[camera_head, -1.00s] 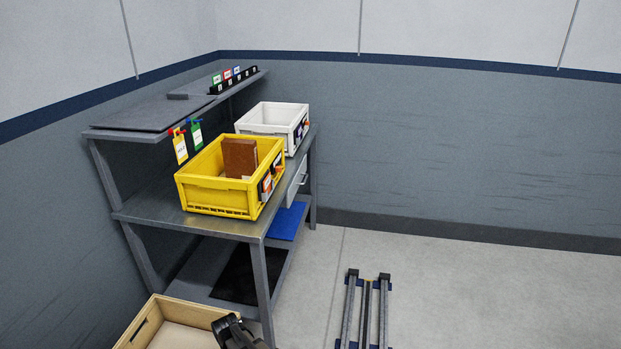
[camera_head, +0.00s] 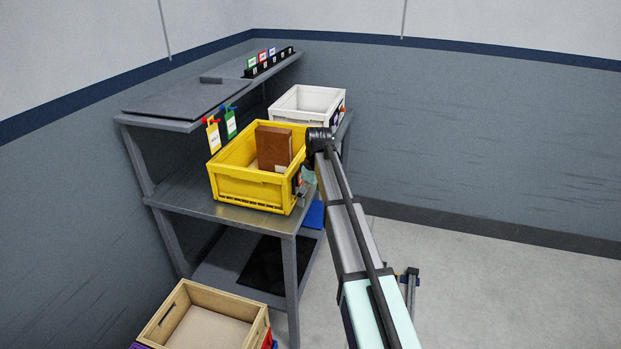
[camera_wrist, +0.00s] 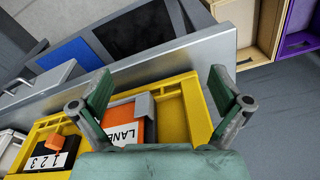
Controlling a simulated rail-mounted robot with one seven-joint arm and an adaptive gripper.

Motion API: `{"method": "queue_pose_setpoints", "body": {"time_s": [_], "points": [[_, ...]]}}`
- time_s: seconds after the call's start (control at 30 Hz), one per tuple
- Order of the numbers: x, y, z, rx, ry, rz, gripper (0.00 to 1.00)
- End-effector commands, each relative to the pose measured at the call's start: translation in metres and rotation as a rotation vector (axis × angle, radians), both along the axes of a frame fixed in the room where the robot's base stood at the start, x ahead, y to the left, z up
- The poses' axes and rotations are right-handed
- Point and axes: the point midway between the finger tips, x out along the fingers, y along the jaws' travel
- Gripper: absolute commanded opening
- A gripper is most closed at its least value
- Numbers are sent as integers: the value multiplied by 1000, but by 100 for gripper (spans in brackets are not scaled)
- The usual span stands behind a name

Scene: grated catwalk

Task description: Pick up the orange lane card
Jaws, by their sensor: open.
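The orange lane card (camera_wrist: 122,110) shows in the wrist view with a white panel reading "LANE". It sits in a grey holder (camera_wrist: 143,106) on the end wall of the yellow crate (camera_wrist: 173,120). My gripper (camera_wrist: 158,88) is open and empty. Its two fingers spread to either side of the card, the left one close to the card's left edge; I cannot tell whether it touches. In the head view the yellow crate (camera_head: 238,187) stands on the workbench, and my arm ends at its right end, hiding most of the card.
A brown box (camera_head: 273,147) stands inside the yellow crate. A white crate (camera_head: 300,100) is behind. Yellow and green tags (camera_head: 213,136) hang from the shelf. A wooden crate (camera_head: 183,287) stands low at front.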

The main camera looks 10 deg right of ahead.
Motion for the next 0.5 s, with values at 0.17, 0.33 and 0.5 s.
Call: {"method": "queue_pose_setpoints", "body": {"time_s": [0.17, 0.33, 0.5], "points": [[68, -7, 108, 9, -35, 182, 100], [90, -11, 172, 14, -53, 298, 100], [93, -11, 185, 16, -56, 337, 100]]}}
